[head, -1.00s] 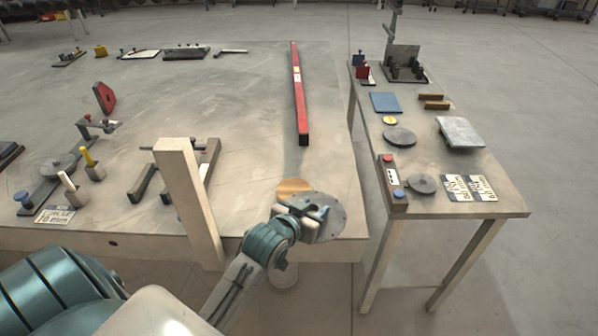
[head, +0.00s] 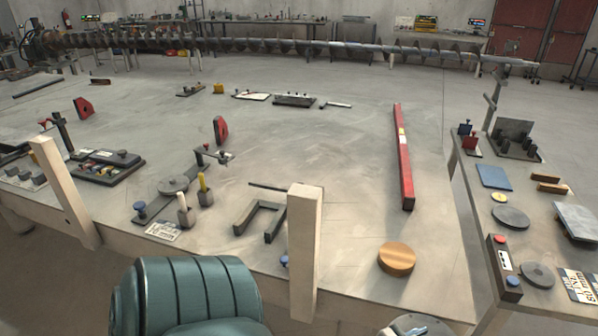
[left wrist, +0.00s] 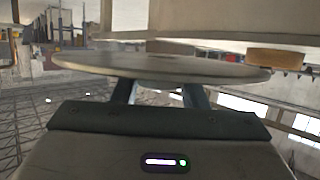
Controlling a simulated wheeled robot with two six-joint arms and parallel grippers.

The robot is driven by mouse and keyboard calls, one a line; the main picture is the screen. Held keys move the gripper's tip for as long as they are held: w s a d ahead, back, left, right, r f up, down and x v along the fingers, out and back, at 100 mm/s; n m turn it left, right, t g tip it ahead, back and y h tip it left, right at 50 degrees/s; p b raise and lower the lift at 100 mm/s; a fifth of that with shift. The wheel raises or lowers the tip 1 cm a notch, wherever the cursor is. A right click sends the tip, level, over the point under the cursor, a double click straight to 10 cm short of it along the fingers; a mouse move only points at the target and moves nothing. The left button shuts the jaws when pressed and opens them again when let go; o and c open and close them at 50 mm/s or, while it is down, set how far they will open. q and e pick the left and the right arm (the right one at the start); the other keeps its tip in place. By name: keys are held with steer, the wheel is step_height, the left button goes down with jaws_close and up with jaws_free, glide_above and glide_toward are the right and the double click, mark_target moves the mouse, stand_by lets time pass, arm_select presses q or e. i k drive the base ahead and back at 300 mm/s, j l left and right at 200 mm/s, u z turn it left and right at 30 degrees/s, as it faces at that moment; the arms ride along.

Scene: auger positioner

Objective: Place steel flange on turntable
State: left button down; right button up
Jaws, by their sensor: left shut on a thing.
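The steel flange (left wrist: 165,66), a flat grey disc, is seen almost edge-on in the left wrist view. My left gripper (left wrist: 160,90) is shut on it at its near side. In the head view only a grey piece shows at the bottom edge, and I cannot tell whether it is flange or gripper. A round wooden disc (head: 396,258) lies on the large table near its front edge; it also shows right of the flange in the left wrist view (left wrist: 275,60). A grey disc (head: 173,185) sits on a dark fixture at left. I cannot tell which is the turntable. My right gripper is out of view.
A beige post (head: 305,245) rises at the large table's front edge. A red bar (head: 403,165) lies beyond the wooden disc. The side table at right carries grey discs (head: 511,217) and a button box (head: 503,268).

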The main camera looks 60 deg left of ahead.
mark_target(173, 182)
steer(key=k+j+z, duration=0.2)
steer(key=z, duration=0.2)
steer(key=k+j+z, duration=0.25)
steer(key=z, duration=0.15)
steer(key=k+j+z, duration=0.1)
steer(key=k+z, duration=0.15)
steer(key=z, duration=0.15)
steer(key=k+j+u, duration=0.1)
steer(key=k+u, duration=0.2)
steer(key=k+j+u, duration=0.2)
steer(key=k+u, duration=0.15)
steer(key=k, duration=0.05)
